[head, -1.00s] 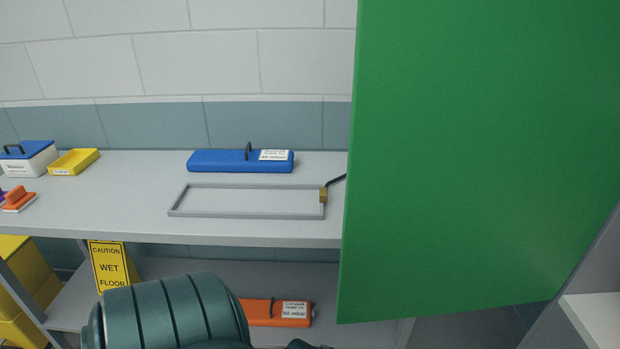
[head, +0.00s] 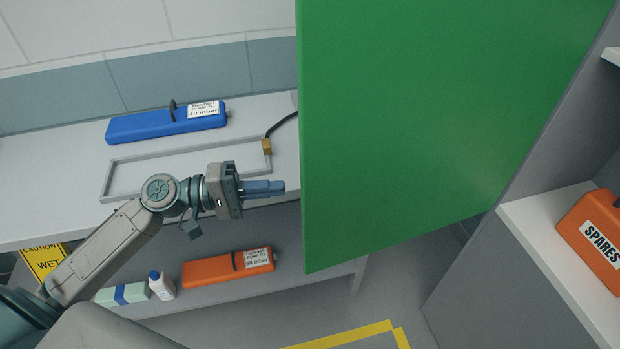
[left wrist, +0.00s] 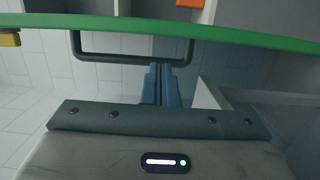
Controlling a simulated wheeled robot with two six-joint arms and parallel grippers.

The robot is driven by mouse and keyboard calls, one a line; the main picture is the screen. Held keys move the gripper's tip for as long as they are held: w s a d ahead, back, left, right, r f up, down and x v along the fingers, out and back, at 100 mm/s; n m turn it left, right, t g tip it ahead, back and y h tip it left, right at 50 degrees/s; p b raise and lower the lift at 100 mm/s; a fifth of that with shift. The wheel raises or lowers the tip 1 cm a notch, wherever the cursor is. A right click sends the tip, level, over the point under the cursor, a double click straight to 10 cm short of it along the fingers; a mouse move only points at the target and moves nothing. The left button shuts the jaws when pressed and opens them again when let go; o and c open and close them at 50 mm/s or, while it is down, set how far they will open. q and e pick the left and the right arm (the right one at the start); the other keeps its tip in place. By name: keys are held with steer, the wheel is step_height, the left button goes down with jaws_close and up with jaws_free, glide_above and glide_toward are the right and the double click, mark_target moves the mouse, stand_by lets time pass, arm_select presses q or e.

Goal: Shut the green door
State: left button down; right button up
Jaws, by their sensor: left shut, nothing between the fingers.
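The green door (head: 420,120) stands open as a large panel in the middle and right of the head view. My left gripper (head: 282,187) is shut and empty, just left of the door's near-vertical left edge, with a small gap in the picture. In the left wrist view the door (left wrist: 250,37) crosses the top as a green band, with a dark bar handle (left wrist: 130,60) on it. The shut blue fingers (left wrist: 160,85) point toward the bar; I cannot tell whether they touch it. My right gripper is not in view.
A grey bench (head: 45,215) holds a blue case (head: 150,126) and a shallow grey frame (head: 108,185). At right, a shelf unit (head: 530,215) holds an orange SPARES box (head: 592,235).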

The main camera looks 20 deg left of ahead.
mark_target(319, 185)
arm_select(q)
steer(key=p+x, duration=0.4)
steer(key=x, duration=0.5)
steer(key=shift+w+d+f, duration=0.1)
steer(key=shift+w, duration=0.05)
stand_by(0.4)
